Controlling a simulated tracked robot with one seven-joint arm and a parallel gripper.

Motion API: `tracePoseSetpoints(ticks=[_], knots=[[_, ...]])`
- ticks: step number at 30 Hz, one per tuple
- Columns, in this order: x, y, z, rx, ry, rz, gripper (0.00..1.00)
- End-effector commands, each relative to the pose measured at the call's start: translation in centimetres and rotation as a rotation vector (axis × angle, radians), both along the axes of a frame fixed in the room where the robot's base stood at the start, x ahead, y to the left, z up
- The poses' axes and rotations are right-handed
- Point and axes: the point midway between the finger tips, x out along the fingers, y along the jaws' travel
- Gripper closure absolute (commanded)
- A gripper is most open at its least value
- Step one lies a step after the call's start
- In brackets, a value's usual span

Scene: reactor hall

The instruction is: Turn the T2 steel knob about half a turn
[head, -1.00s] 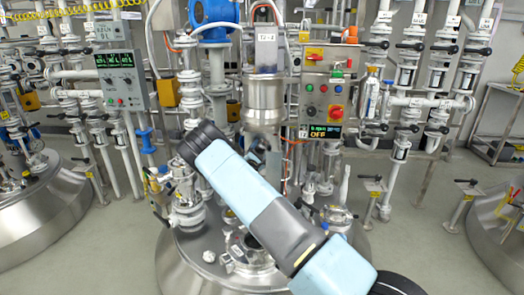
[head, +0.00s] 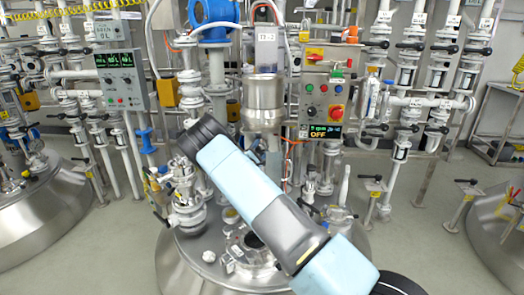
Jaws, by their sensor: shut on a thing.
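My arm's light-blue link crosses the middle of the head view, over the steel lid (head: 190,245) of the centre reactor. Only small grey-blue parts of my gripper (head: 262,154) show past the link's upper edge, below the steel cylinder (head: 263,97) of T2. Its fingertips are hidden. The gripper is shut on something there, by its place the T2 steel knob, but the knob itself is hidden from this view.
White pipes and valves (head: 185,195) stand close on the lid left of my arm. More lid fittings (head: 335,212) stand to its right. A grey display box (head: 120,80) is at the upper left. Other reactors flank both sides, with open floor (head: 410,240) at the right.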

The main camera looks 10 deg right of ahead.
Motion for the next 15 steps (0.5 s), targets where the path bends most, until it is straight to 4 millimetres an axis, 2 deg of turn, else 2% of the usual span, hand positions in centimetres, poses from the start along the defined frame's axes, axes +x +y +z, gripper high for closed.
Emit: tracePoseSetpoints(ticks=[1, 15], knots=[[-0.16, -0.05, -0.45, 0.038, -0.003, -0.002, 0.68], [-0.22, -0.14, -0.47, 0.457, -0.135, -0.005, 0.68]])
